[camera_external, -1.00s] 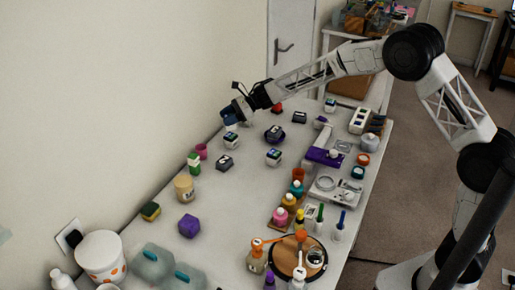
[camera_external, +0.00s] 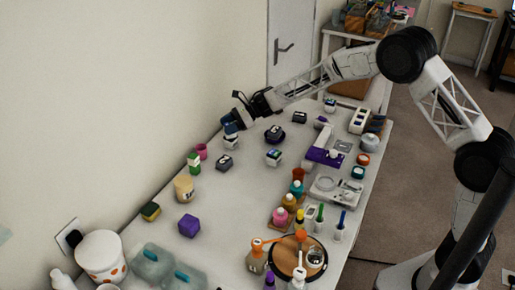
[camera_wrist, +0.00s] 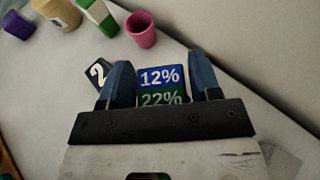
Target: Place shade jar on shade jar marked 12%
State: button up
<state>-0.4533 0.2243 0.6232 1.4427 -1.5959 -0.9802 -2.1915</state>
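In the wrist view, my gripper (camera_wrist: 163,85) has its blue fingers on either side of a shade jar with a green 22% label (camera_wrist: 162,98), which appears gripped; the dark bar partly hides this jar. Just beyond it, in line with it, is the shade jar with a blue 12% label (camera_wrist: 161,77). In the external view, my gripper (camera_external: 231,128) points down at the far left of the table, right over a white-sided jar (camera_external: 231,144). The held jar is hard to make out there, and I cannot tell whether the two jars touch.
A dark jar marked 2 (camera_wrist: 98,72) lies close to the left finger. A pink cup (camera_wrist: 142,28) stands beyond. Other jars (camera_external: 274,157) (camera_external: 275,134) stand to the right on the table. The wall runs close along the left side.

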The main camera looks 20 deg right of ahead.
jog(key=shift+o, duration=1.2)
jog(key=shift+r, duration=0.2)
jog(key=v, duration=1.2)
jog(key=shift+f, duration=0.1)
jog(key=shift+d, duration=0.1)
